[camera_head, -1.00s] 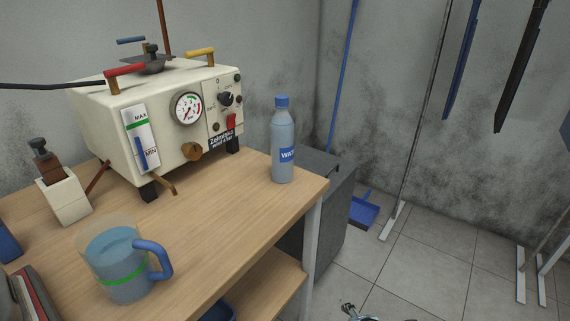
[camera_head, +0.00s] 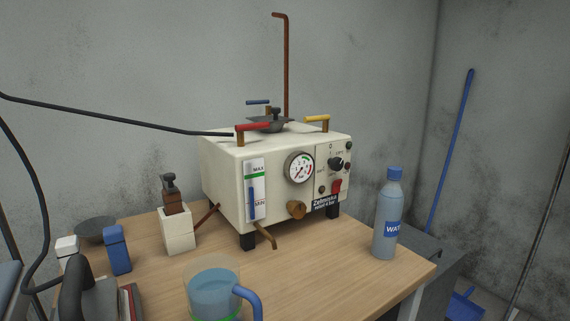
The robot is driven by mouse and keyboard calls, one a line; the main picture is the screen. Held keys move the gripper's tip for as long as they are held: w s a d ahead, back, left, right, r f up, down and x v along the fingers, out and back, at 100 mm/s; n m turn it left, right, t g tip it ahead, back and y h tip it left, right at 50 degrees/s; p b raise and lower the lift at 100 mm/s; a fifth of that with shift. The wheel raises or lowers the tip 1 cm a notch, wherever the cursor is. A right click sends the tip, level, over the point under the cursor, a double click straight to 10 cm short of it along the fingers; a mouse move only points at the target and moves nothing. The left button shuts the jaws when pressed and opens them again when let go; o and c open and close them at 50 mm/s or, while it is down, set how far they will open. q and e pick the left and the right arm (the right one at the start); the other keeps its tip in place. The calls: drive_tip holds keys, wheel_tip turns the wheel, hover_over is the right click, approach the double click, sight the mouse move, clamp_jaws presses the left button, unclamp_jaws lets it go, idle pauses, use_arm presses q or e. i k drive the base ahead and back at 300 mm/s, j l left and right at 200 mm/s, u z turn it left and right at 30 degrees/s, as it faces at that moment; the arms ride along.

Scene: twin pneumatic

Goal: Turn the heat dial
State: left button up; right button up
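A cream-coloured steam machine (camera_head: 224,180) stands on the wooden table. A black round dial (camera_head: 336,164) with markings around it sits on the right of its front panel, beside a round pressure gauge (camera_head: 300,168). I take this black dial to be the heat dial; its lettering is too small to read. A red switch (camera_head: 337,186) is below it. Neither of my grippers shows in the view now, and nothing touches the dial.
A water bottle (camera_head: 386,222) stands right of the machine. A jug of water (camera_head: 212,290) with a blue handle is in front. An iron (camera_head: 92,300) and small containers stand at the left. Red and yellow handles top the machine; a black hose runs left.

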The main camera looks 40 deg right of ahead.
sight(337, 163)
drive_tip(key=l+u, duration=0.4)
drive_tip(key=k+l+u, duration=0.2)
drive_tip(key=l+u, duration=0.15)
drive_tip(key=l, duration=0.15)
drive_tip(key=k+l+u, duration=0.15)
drive_tip(key=l+u, duration=0.25)
